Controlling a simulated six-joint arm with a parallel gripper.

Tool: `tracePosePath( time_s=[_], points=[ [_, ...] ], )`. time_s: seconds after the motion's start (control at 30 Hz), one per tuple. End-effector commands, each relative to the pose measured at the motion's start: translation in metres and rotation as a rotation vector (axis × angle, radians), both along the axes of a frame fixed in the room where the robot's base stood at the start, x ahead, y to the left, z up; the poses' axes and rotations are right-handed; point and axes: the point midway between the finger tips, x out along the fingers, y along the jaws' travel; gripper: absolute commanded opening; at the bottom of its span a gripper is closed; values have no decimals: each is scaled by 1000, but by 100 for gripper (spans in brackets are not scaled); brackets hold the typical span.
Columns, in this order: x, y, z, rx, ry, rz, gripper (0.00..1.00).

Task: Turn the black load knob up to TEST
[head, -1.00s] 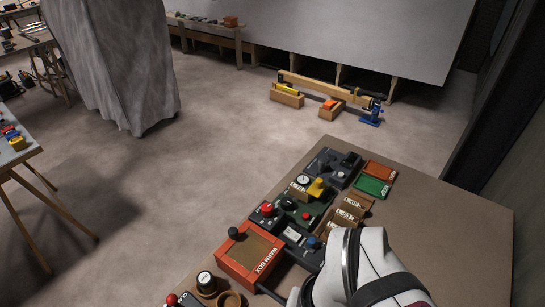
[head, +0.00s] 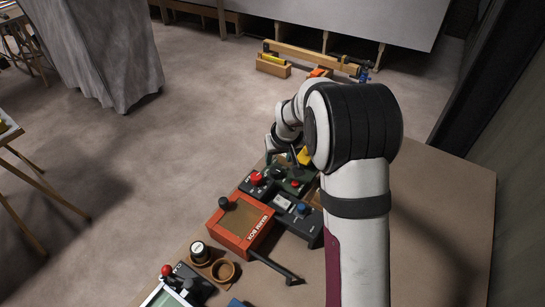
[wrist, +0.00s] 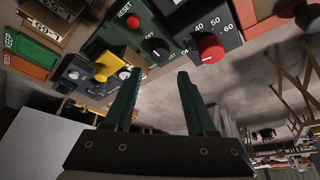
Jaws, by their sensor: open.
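The black knob (wrist: 158,49) sits on a green panel (wrist: 140,43) in the wrist view, with small white dial marks around it too small to read. A red button (wrist: 133,22) marked RESET is beside it on the same panel. My gripper (wrist: 157,75) is open and empty. Its two green fingers point toward the panel, and the knob shows just beyond and between the fingertips, apparently not touched.
A red knob (wrist: 210,48) on a dark numbered box is close to the right finger in the wrist view. A yellow knob (wrist: 105,66) is to the left. The orange box (head: 240,228) and a black lever (head: 275,265) lie nearer on the bench (head: 440,230).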

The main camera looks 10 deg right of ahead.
Motion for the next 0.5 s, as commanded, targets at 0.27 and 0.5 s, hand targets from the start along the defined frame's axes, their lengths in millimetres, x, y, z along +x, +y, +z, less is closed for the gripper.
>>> tracePosePath(
  time_s=[0.27, 0.5],
  points=[
    [25, 0, -61, 1, 1, 0, 57],
    [33, 0, -82, 1, 0, 0, 57]
  ],
)
